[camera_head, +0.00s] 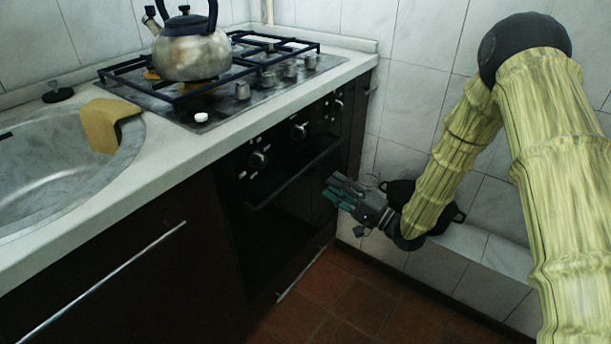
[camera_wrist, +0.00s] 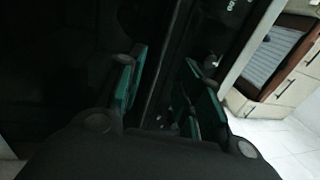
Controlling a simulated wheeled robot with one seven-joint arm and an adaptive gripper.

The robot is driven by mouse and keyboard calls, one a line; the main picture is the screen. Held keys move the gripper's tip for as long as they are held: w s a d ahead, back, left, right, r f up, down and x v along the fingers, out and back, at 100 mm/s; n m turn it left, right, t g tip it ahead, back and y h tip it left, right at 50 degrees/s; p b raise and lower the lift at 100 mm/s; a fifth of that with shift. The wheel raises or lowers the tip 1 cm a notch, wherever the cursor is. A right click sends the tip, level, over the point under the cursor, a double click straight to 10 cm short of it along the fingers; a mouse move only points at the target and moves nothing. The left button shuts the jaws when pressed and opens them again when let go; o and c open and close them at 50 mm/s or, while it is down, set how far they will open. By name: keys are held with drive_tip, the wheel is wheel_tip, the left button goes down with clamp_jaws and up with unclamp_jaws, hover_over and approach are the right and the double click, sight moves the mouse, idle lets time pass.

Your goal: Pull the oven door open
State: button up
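The oven is built in under the counter, below the hob. Its dark door (camera_head: 275,232) looks shut, with a long dark handle (camera_head: 293,178) along its upper part. My gripper (camera_head: 338,190) is in front of the door's right part, slightly below the handle's right end in the picture. In the wrist view my gripper (camera_wrist: 168,75) has its two teal fingers spread apart. A dark edge or bar runs between them, too dark to tell whether it is the handle. Contact with the handle cannot be made out.
Oven knobs (camera_head: 299,131) sit above the handle. A kettle (camera_head: 191,55) stands on the hob (camera_head: 262,80). A sponge (camera_head: 103,125) lies at the sink (camera_head: 50,170). A dark pot (camera_head: 457,214) is behind my wrist by the tiled wall. The floor (camera_head: 345,300) before the oven is clear.

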sight(306, 167)
drive_tip(key=b+x, duration=0.2)
drive_tip(key=x, duration=0.8)
drive_tip(key=shift+w+a+r, duration=0.1)
drive_tip(key=shift+w+a, duration=0.05)
drive_tip(key=shift+c, duration=0.3)
clamp_jaws()
